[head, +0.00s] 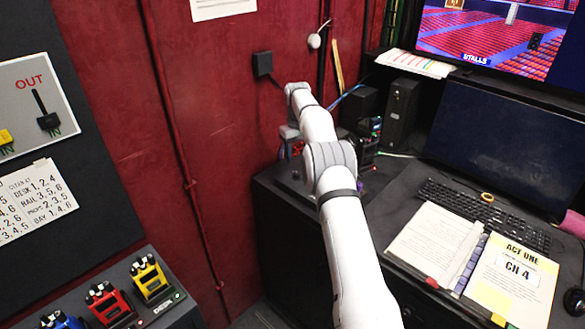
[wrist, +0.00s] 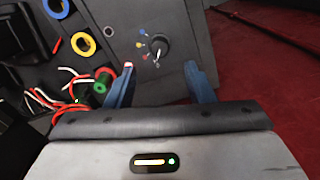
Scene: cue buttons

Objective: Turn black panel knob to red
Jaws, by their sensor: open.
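In the wrist view, a round black knob (wrist: 158,46) sits on a dark grey panel (wrist: 178,22), with a white mark on its lower part. Small coloured dots lie around its left side: a blue dot (wrist: 142,32), an orange-yellow dot (wrist: 139,44) and a red dot (wrist: 144,57). The mark appears to point down, towards the picture's lower edge; its exact setting is hard to tell. My gripper (wrist: 163,74) is open, its blue fingers apart. The knob lies beyond and between the fingertips, with nothing held. In the head view the knob is hidden behind my arm.
Coloured rings, such as a yellow one (wrist: 83,44), and loose red and white wires (wrist: 70,82) lie left of the panel. A red wall (wrist: 260,50) is on the right. A desk holds a keyboard (head: 480,212) and papers (head: 435,243).

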